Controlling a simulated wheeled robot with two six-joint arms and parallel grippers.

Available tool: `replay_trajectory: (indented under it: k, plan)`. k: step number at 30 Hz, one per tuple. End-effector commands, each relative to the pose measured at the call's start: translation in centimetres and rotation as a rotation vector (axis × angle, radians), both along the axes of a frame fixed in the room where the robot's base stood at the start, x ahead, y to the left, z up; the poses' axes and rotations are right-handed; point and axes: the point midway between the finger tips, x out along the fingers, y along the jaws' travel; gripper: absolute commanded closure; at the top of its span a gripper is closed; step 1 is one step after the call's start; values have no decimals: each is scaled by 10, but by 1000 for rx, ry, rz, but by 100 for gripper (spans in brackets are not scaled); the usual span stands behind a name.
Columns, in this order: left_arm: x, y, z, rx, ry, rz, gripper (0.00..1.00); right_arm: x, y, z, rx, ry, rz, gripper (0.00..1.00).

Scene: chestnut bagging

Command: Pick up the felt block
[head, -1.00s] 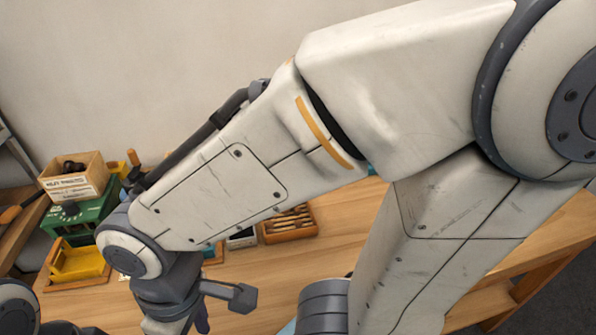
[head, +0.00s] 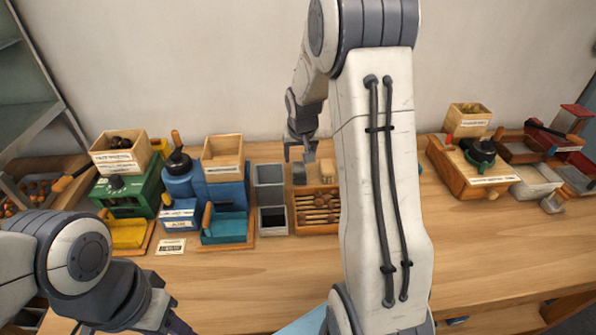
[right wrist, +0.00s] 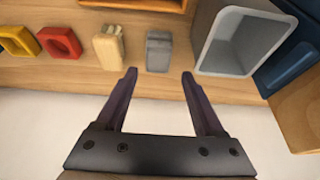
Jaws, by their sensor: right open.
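A small grey block (head: 299,174), which looks like the felt block, stands at the back of the table near the wall. It also shows in the right wrist view (right wrist: 158,50), just beyond my fingertips and lined up with the gap between them. My right gripper (head: 300,152) is open and empty, above and close to the block, not visibly touching it. Its two fingers show clearly in the right wrist view (right wrist: 159,75). Of my left gripper (head: 176,322), only a dark part shows at the bottom edge, so its jaws cannot be made out.
A pale wooden block (right wrist: 108,45) stands beside the grey one, with red (right wrist: 60,42) and yellow rings farther along. A grey open bin (right wrist: 240,42) stands close on the other side. A wooden tray of sticks (head: 316,210) lies in front.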

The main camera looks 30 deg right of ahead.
Motion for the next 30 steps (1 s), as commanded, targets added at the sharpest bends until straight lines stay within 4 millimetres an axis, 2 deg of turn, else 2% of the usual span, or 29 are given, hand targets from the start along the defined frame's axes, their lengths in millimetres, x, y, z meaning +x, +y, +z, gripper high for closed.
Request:
replay_trajectory:
  k: [4,13,21,30]
  plan:
    - [0,0,2,0,0,0,53,7,-4,-24,1,6,1,30]
    - [0,0,7,0,0,0,53,16,-9,-47,2,5,1,30]
    - [0,0,13,0,0,0,53,29,-18,-81,2,5,1,30]
    - [0,0,13,0,0,0,53,31,-18,-86,1,2,2,30]
